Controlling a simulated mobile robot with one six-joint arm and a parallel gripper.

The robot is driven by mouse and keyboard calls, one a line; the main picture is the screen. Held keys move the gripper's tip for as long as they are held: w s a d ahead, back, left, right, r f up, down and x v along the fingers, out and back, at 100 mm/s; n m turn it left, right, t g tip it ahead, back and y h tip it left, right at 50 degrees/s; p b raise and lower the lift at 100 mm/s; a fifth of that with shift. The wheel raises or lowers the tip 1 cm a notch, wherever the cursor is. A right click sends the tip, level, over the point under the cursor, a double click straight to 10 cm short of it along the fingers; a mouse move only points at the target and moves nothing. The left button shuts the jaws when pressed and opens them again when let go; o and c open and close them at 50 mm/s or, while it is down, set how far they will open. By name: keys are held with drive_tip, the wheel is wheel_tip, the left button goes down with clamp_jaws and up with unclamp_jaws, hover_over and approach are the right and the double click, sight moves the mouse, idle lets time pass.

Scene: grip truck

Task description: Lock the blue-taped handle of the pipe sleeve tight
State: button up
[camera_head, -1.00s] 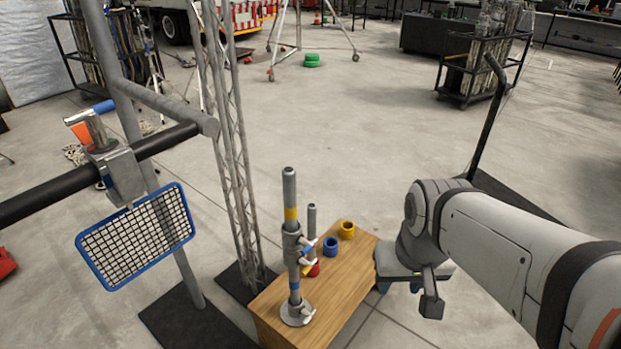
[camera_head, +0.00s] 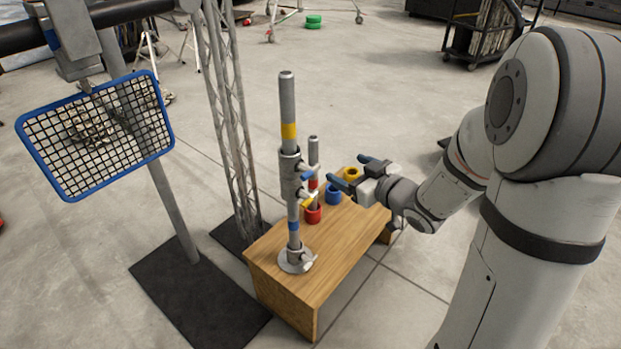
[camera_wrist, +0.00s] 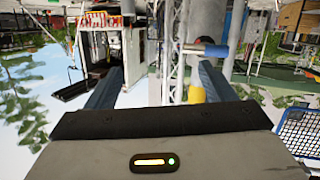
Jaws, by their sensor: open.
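The pipe sleeve (camera_head: 289,178) is a grey metal collar around an upright pipe (camera_head: 287,105) on a round base. Its blue-taped handle (camera_head: 307,175) sticks out to the right, with a yellow-taped handle (camera_head: 308,202) below it. My gripper (camera_head: 353,173) is open and empty, right of the sleeve and apart from both handles, fingers pointing toward them. In the wrist view, which looks turned over, the blue-taped handle (camera_wrist: 207,50) lies beyond the fingertips, right of centre. The yellow-taped handle (camera_wrist: 196,94) shows close to the right finger.
A lattice truss (camera_head: 228,140) stands behind left. A blue-framed mesh basket (camera_head: 68,192) hangs further left.

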sight(313, 173)
drive_tip(key=a+y+b, duration=0.1)
drive_tip(key=a, duration=0.2)
drive_tip(key=w+a+f+n+g+y+b, duration=0.1)
drive_tip(key=a+y, duration=0.1)
drive_tip(key=a, duration=0.1)
drive_tip(key=w+a+f+y+b, duration=0.1)
drive_tip(key=a, duration=0.2)
drive_tip(key=shift+w+a+f+n+y, duration=0.1)
drive_tip(key=shift+f+n+y, duration=0.1)
drive_tip(key=shift+n+y, duration=0.2)
drive_tip(key=shift+c, duration=0.2)
drive_tip(key=shift+b, duration=0.3)
drive_tip(key=c, duration=0.9)
drive_tip(key=shift+f+n+b, duration=0.15)
drive_tip(key=shift+n+b, duration=0.45)
drive_tip(key=shift+b, duration=0.15)
drive_tip(key=shift+c, duration=0.2)
drive_tip(key=shift+r+n, duration=0.2)
drive_tip(key=shift+n, duration=0.2)
